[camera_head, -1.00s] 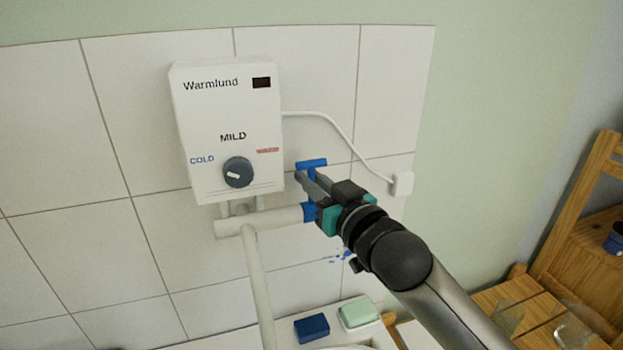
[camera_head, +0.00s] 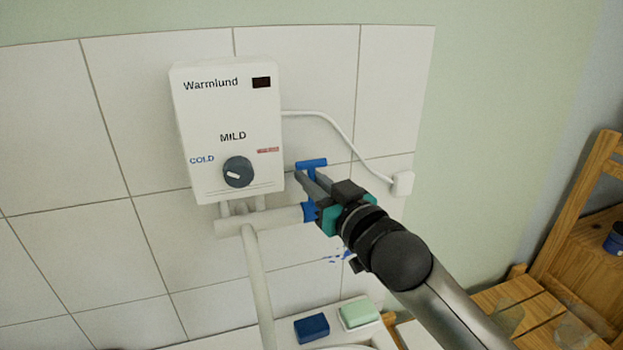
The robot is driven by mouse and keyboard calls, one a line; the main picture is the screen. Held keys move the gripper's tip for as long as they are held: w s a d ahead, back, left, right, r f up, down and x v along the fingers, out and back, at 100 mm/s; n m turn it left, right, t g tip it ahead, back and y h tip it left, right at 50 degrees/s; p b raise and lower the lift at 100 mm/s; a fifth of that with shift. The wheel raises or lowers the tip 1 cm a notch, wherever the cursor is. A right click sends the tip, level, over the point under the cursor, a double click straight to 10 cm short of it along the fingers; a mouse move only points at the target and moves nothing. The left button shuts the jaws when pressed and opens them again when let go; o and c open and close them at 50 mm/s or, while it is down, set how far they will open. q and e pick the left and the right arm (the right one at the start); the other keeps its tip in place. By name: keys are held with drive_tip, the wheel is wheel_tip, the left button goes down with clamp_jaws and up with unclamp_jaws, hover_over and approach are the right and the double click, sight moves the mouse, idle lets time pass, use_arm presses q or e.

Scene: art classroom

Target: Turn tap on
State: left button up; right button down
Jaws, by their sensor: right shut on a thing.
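The tap has a blue T-shaped handle (camera_head: 312,163) at the right end of a white horizontal pipe (camera_head: 270,220), below the white water heater (camera_head: 228,125). A white spout pipe (camera_head: 257,280) runs down from that pipe. My right gripper (camera_head: 306,182) reaches in from the lower right, with its fingers at the handle's stem, just below the crossbar. It is shut on the handle. The fingers and wrist hide much of the stem and part of the blue valve body. No water shows at the visible part of the spout. My left gripper is out of view.
A white cable (camera_head: 345,140) runs from the heater to a wall socket (camera_head: 402,184). A blue sponge (camera_head: 312,328) and a green soap block (camera_head: 358,314) lie on the ledge below. Wooden furniture (camera_head: 575,240) stands at the right.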

drive_tip(key=shift+s+d+f+n+t+y+b, duration=0.2)
drive_tip(key=shift+s+t+y+b, duration=0.3)
drive_tip(key=shift+b, duration=0.8)
drive_tip(key=shift+s+d+f+n+t+y+b, duration=0.1)
drive_tip(key=shift+s+f+t+y+b, duration=0.15)
drive_tip(key=shift+t+b, duration=0.7)
drive_tip(key=shift+s+r+y+b, duration=0.25)
drive_tip(key=shift+s+b, duration=0.05)
drive_tip(key=shift+b, duration=0.7)
drive_tip(key=c, duration=0.9)
unclamp_jaws()
drive_tip(key=shift+o, duration=0.2)
drive_tip(key=b+v, duration=0.1)
drive_tip(key=v, duration=1.4)
drive_tip(key=shift+b, duration=0.3)
drive_tip(key=shift+d+f, duration=0.1)
drive_tip(key=shift+f, duration=0.05)
